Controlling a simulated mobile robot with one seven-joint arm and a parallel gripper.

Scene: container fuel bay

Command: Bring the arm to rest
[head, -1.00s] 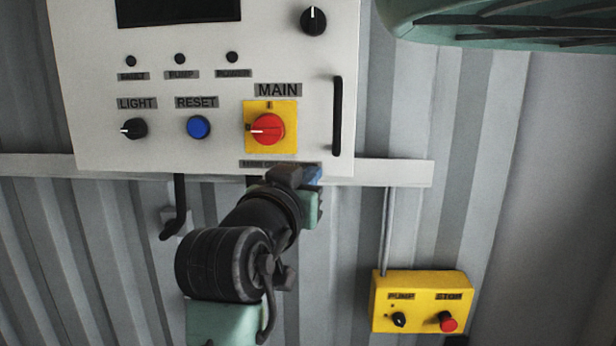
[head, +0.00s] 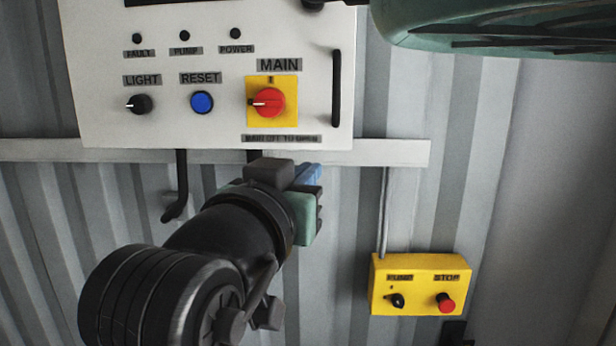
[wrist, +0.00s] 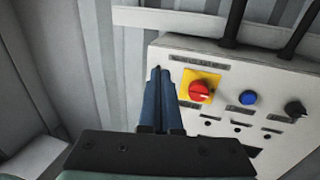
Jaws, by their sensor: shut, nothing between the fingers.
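My gripper (head: 312,174) is below the white control panel's lower edge in the head view, apart from the wall by an amount I cannot judge. In the wrist view its two blue fingers (wrist: 160,95) are together with nothing between them. The fingertips are mostly hidden behind my wrist in the head view. My arm reaches up from the lower left of the head view.
The control panel (head: 300,125) carries a red MAIN switch (head: 269,102) on a yellow plate, a blue RESET button (head: 202,102) and a LIGHT knob (head: 138,104). A yellow PUMP/STOP box (head: 420,285) is at lower right. A green housing (head: 480,25) overhangs upper right.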

